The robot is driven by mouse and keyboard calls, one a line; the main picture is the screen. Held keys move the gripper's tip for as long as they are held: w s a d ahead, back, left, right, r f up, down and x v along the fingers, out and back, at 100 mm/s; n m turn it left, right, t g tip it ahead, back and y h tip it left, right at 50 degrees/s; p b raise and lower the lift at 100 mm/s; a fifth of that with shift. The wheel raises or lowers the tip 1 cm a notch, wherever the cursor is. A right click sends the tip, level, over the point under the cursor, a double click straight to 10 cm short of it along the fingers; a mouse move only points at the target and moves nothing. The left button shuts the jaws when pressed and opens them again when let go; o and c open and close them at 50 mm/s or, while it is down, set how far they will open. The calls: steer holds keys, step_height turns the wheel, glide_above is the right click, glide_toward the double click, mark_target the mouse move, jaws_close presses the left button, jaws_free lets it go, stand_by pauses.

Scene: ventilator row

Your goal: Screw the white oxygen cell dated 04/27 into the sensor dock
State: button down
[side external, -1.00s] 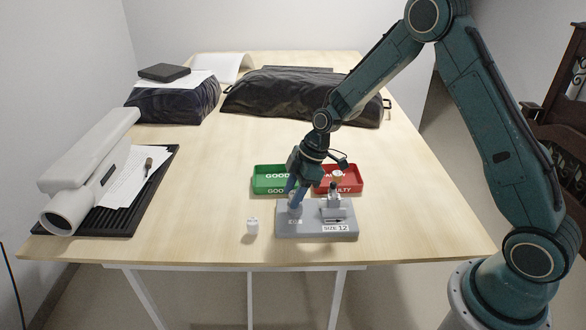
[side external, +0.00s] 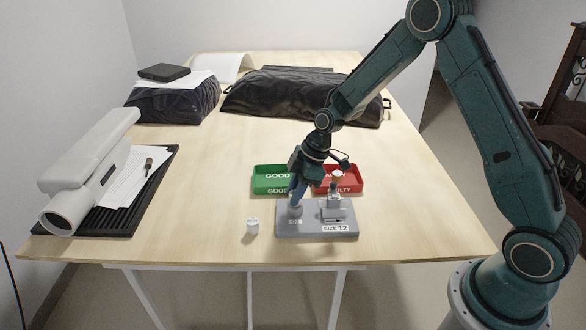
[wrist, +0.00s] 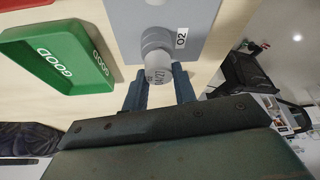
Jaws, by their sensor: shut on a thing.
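The white cell marked 04/27 (wrist: 158,66) is between my gripper's two fingers (wrist: 158,86) in the wrist view. My gripper is shut on it. The cell is in line with the round grey sensor dock (wrist: 155,40) beside the O2 label; I cannot tell how deeply it is seated. In the side view my gripper (side external: 296,203) points down at the left part of the grey base plate (side external: 310,231), and its fingers hide most of the cell. A second small white cell (side external: 252,226) stands on the table, left of the plate.
A green GOOD tray (side external: 262,191) and a red FAULTY tray (side external: 352,188) lie just behind the plate. A metal fitting (side external: 334,209) rises from the plate's right half, near my gripper. The table front left is clear around the loose cell.

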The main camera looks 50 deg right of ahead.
steer(key=m+h, duration=0.1)
steer(key=m, duration=0.1)
steer(key=m+t, duration=0.1)
steer(key=m, duration=0.2)
steer(key=shift+m+t+h, duration=0.3)
steer(key=shift+h, duration=0.1)
stand_by(0.5)
steer(key=shift+m+t+h, duration=0.15)
steer(key=shift+m+h, duration=0.4)
steer(key=shift+m, duration=0.95)
steer(key=shift+m+t+h, duration=0.15)
steer(key=shift+m+h, duration=0.4)
steer(key=shift+m, duration=0.95)
steer(key=c, duration=1.3)
jaws_free()
steer(key=shift+o, duration=0.2)
